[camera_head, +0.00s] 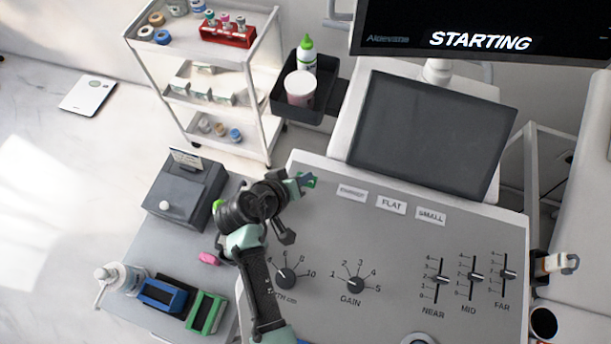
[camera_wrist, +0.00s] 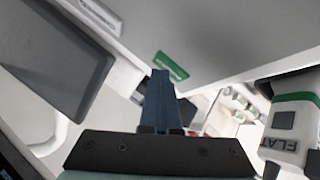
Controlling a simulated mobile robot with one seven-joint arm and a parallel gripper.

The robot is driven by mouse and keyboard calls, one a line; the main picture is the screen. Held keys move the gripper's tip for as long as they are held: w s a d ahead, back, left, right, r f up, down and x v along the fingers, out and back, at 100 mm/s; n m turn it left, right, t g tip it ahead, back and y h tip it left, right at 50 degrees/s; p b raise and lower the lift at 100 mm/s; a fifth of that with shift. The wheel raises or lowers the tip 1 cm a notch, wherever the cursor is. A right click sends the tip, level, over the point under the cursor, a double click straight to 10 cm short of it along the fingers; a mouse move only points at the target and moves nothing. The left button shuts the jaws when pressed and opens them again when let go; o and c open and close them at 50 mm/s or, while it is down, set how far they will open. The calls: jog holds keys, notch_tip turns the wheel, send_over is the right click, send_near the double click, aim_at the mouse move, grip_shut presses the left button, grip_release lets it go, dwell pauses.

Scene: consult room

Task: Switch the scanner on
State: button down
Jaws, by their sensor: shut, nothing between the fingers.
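The scanner's grey console (camera_head: 455,240) fills the lower right of the head view. The monitor (camera_head: 480,25) above it is lit and reads "STARTING". My gripper (camera_head: 304,181) is at the console's upper left corner, beside a small green switch (camera_head: 312,180). In the wrist view my closed dark blue fingers (camera_wrist: 160,85) point at the green switch (camera_wrist: 171,66), with their tips beside its left edge. Nothing is between the fingers. I cannot tell whether the tips touch the switch. The fingers and wrist hide part of it in the head view.
A dark flat panel (camera_head: 430,130) stands behind the console. Labels, knobs (camera_head: 355,285) and sliders (camera_head: 440,279) cover the console. A black bin (camera_head: 277,100) with a bottle and a tub, and a white trolley (camera_head: 200,130), stand behind. A grey box (camera_head: 182,195) is at left.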

jog(key=shift+r+p, duration=0.8)
notch_tip(320, 180, up, 5)
jog(key=p, duration=0.4)
jog(key=shift+p, duration=0.3)
dwell(0.6)
